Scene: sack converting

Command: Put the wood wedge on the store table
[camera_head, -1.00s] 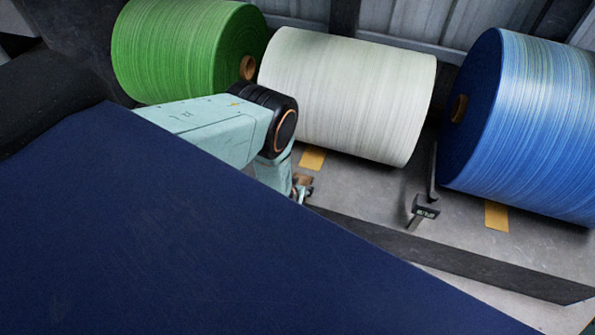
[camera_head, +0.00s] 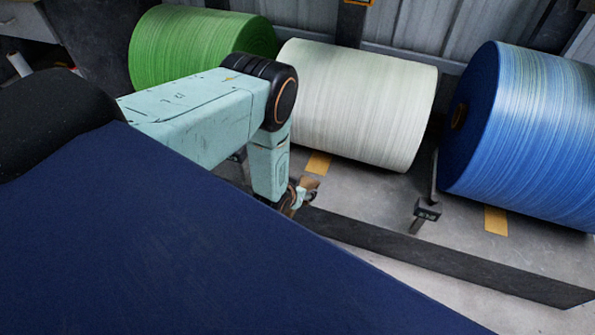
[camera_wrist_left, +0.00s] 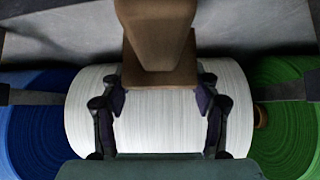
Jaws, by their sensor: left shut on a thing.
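My left gripper (camera_head: 300,192) hangs low in the middle of the head view, above the floor in front of the white roll. It is shut on the brown wood wedge (camera_head: 311,183), which shows small there and is partly hidden by the gripper. In the left wrist view the wedge (camera_wrist_left: 160,45) is large, at the top centre, between the two fingers. I cannot identify the store table for certain in these frames. My right gripper is not in view.
A green roll (camera_head: 195,45), a white roll (camera_head: 355,105) and a blue roll (camera_head: 530,135) stand in a row behind. A dark floor strip (camera_head: 440,258) and a small post with a label (camera_head: 427,212) lie to the right. A pale bench-like edge (camera_head: 25,20) shows top left.

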